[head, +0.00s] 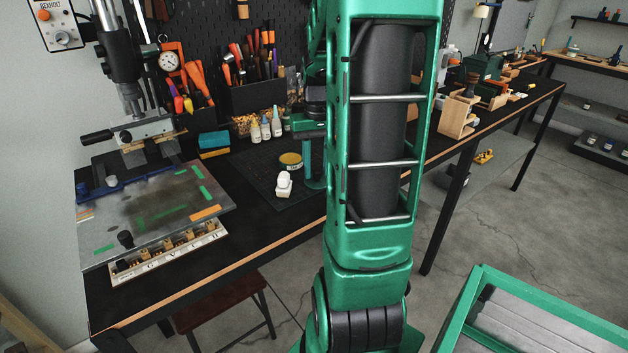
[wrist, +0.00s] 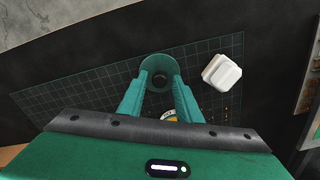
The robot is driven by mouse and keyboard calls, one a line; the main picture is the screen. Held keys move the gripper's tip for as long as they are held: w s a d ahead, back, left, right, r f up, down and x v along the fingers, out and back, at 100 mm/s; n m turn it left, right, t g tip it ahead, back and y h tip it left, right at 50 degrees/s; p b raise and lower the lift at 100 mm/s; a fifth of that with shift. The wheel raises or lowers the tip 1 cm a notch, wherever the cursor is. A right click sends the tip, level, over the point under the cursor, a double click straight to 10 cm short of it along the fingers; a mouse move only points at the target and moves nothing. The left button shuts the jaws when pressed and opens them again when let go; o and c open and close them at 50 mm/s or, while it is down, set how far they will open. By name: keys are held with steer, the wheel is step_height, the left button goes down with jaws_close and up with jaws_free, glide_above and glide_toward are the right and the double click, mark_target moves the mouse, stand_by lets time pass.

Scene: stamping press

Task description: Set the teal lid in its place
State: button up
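The teal lid (wrist: 160,63) is a round disc with a dark round part near its middle, lying on the dark cutting mat (wrist: 85,92). In the head view the lid (head: 314,184) is partly hidden by my gripper (head: 308,172), which points down over it. In the wrist view my gripper (wrist: 161,90) has its two teal fingers apart, one on each side of the lid's dark part, with a gap between them. I cannot tell whether the fingertips touch the lid. A round tin with a yellowish rim (head: 290,160) stands just behind, partly hidden in the wrist view (wrist: 170,117).
A white faceted object (head: 284,184) stands on the mat beside the lid, also in the wrist view (wrist: 222,73). Small white bottles (head: 266,128) and a tool bin (head: 257,98) are behind. A press with a metal plate (head: 150,213) is at left. My arm hides the bench's middle.

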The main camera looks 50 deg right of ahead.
jaws_close()
steer(key=shift+r, duration=1.5)
